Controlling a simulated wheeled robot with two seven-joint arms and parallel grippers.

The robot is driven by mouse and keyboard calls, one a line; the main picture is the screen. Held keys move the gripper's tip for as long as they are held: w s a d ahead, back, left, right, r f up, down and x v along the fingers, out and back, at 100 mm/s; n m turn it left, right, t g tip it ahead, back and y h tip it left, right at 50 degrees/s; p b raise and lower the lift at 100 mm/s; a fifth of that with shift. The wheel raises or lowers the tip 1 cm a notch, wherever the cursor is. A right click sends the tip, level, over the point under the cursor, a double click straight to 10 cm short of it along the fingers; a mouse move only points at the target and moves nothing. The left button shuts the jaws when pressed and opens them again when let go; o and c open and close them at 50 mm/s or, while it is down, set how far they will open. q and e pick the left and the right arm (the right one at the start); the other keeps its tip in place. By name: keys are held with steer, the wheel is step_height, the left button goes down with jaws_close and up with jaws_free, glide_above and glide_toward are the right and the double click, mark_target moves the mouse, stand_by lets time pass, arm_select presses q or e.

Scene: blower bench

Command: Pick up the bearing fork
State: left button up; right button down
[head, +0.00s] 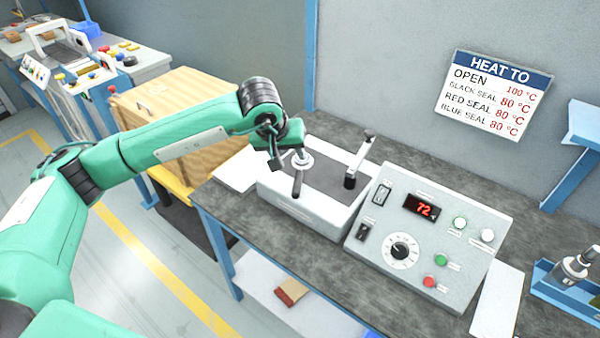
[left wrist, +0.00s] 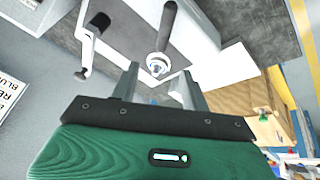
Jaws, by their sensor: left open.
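What looks like the bearing fork (head: 297,185) is a dark-handled tool with a bright round metal end, on the dark top of the white-walled heater box (head: 306,214). In the left wrist view the fork's handle (left wrist: 168,22) points away from me, and the round end (left wrist: 158,65) shows just beyond the space between my fingertips. My left gripper (head: 288,156) is open and close above that end; it also shows in the left wrist view (left wrist: 160,82). I cannot tell whether it touches the fork. Nothing is seen held. My right gripper is out of view.
A post with a lever (head: 352,170) stands at the box's right side. The control panel (head: 430,240), reading 72, stands to the right. A wooden crate (head: 185,105) is to the left. A blue tray with a metal part (head: 572,270) lies at far right. The front bench strip is clear.

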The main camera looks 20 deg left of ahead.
arm_select(q)
steer(key=p, duration=0.1)
glide_above(298, 174)
steer(key=s, duration=0.3)
step_height(298, 174, down, 6)
steer(key=shift+w+a+r, duration=0.1)
steer(key=shift+w, duration=0.05)
steer(key=shift+w+f, duration=0.2)
steer(key=shift+f, duration=0.35)
steer(key=shift+w+f+p, duration=0.1)
steer(key=shift+f+p, duration=0.15)
steer(key=shift+p, duration=0.3)
steer(key=p+x, duration=0.1)
steer(key=x, duration=0.2)
steer(key=shift+w+a+f+p, duration=0.1)
steer(key=shift+a+f+p, duration=0.05)
steer(key=shift+f+p, duration=0.15)
steer(key=shift+w+f, duration=0.2)
steer(key=shift+f, duration=0.3)
jaws_close()
